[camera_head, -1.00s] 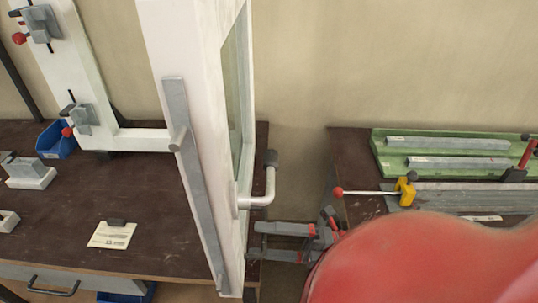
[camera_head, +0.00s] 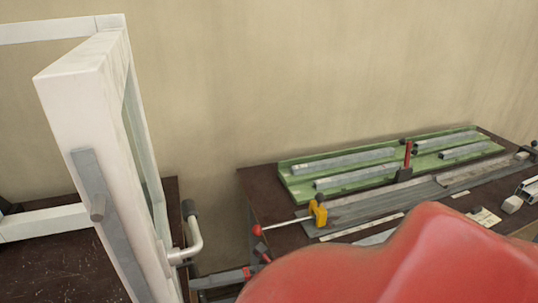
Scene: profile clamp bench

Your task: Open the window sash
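The white window sash (camera_head: 85,120) stands swung out on the left, its edge with a grey metal strip (camera_head: 108,222) facing me. Its glass (camera_head: 140,150) shows as a narrow band. The sash handle (camera_head: 190,238), a pale lever with a dark grip, sticks out from its right side. My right gripper (camera_head: 218,284) is at the bottom edge, below the handle and close to the sash's right side. Its fingers point left and look apart, with nothing seen between them; the lower one is nearly cut off. Whether it touches the sash is unclear. My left gripper is out of view.
The white fixed frame (camera_head: 45,223) is behind the sash at left, over a dark bench. A second dark bench (camera_head: 262,188) at right carries a green tray (camera_head: 300,190) of metal profiles and a yellow clamp (camera_head: 318,212). My red arm covers the lower right.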

